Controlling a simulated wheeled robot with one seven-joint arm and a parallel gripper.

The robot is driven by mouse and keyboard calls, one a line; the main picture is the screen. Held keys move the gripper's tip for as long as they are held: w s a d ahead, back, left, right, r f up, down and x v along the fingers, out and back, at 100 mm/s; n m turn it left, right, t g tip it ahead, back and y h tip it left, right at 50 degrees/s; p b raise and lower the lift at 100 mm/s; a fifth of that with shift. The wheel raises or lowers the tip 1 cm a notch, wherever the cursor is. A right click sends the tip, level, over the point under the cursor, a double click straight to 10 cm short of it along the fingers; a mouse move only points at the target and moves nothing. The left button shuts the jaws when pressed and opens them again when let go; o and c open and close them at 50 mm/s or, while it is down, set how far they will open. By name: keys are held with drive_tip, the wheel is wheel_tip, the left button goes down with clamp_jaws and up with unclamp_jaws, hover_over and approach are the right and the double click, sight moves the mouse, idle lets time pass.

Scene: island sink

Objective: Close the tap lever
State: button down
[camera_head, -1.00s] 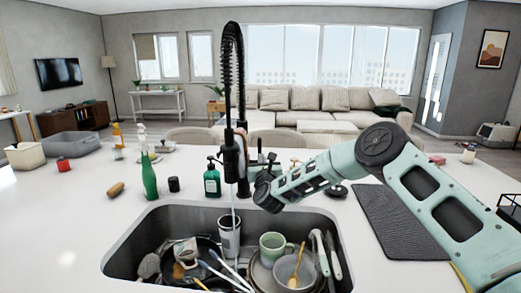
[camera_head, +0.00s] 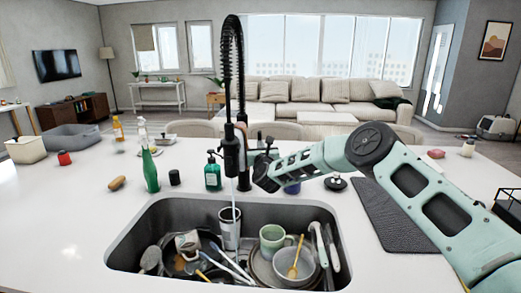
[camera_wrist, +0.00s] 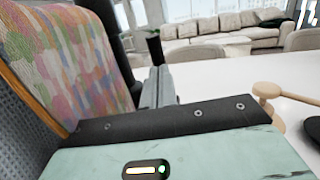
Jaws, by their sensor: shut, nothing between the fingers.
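The black spring-neck tap (camera_head: 232,90) stands behind the sink, its spray head (camera_head: 231,155) hanging over the basin. A thin pale stream of water (camera_head: 234,197) runs from it toward a grey cup (camera_head: 229,228). A small dark piece beside the tap column, probably the tap lever (camera_head: 263,144), shows just above my gripper (camera_head: 262,173). My gripper is just right of the tap, shut and empty; its tips are hard to make out in the head view. In the wrist view, its fingers (camera_wrist: 160,87) point toward a black upright cylinder (camera_wrist: 155,48), perhaps the lever. Contact cannot be told.
The sink (camera_head: 125,245) holds a green mug (camera_head: 271,238), a bowl (camera_head: 295,262) and other dishes. Green bottles (camera_head: 150,172) and (camera_head: 213,175) stand left of the tap. A patterned object (camera_wrist: 75,55) is close at left in the wrist view.

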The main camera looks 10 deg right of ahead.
drive_tip(key=shift+w+d+r+b, duration=0.2)
drive_tip(key=shift+w+r+b, duration=0.25)
drive_tip(key=shift+b, duration=1.35)
drive_tip(key=shift+f, duration=0.15)
